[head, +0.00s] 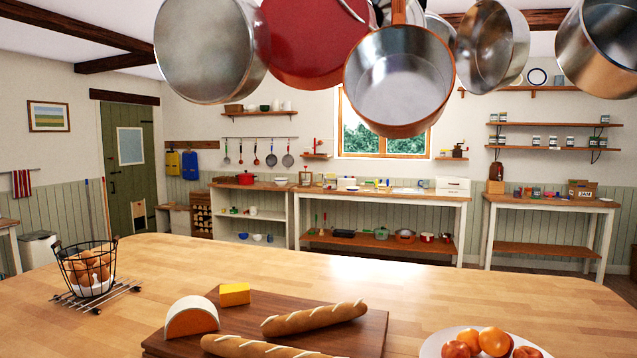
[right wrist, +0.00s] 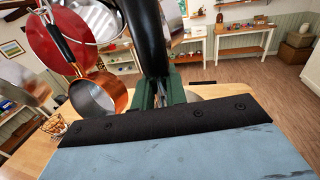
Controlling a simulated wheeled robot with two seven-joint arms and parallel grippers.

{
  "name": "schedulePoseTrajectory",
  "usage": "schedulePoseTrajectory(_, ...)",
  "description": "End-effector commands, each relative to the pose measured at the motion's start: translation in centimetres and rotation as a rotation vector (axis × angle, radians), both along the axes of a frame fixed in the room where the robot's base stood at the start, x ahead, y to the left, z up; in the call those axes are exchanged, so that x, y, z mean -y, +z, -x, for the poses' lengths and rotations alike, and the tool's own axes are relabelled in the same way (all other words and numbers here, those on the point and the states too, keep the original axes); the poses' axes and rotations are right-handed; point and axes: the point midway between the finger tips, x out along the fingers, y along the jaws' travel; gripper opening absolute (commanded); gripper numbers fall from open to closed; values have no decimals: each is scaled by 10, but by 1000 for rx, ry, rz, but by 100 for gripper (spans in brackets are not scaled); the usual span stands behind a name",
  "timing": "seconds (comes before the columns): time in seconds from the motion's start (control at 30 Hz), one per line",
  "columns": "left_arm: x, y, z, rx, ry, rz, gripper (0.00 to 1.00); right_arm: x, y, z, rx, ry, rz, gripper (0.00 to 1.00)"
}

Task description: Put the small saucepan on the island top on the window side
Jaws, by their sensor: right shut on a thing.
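My right gripper (right wrist: 165,92) shows in the right wrist view with green fingers shut on a thick black handle (right wrist: 150,40), which looks like that of the small saucepan. Its pan body is mostly hidden behind my fingers; a bit of grey shows beside them. The head view does not show this gripper, and I cannot tell which hanging pan there, if any, it holds. The wooden island top (head: 400,285) fills the lower head view. Its far edge faces the window (head: 385,125), and that strip is bare. My left gripper is not in view.
Hanging pans fill the top: steel (head: 205,50), red (head: 310,45), copper (head: 400,85) and more steel ones (head: 492,45). On the island stand a wire egg basket (head: 68,268), a board (head: 365,335) with bread and cheese, and a fruit plate (head: 432,346).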

Motion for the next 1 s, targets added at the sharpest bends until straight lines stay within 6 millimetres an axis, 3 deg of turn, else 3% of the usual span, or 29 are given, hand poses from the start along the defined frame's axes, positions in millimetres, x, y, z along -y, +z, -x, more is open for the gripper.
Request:
schedulePoseTrajectory(0.83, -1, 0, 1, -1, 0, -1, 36, 0, 1, 0, 3, 1, 0, 0)
schedulePoseTrajectory(1.0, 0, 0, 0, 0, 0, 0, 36, -3, -20, -16, -30, 11, -6, 0)
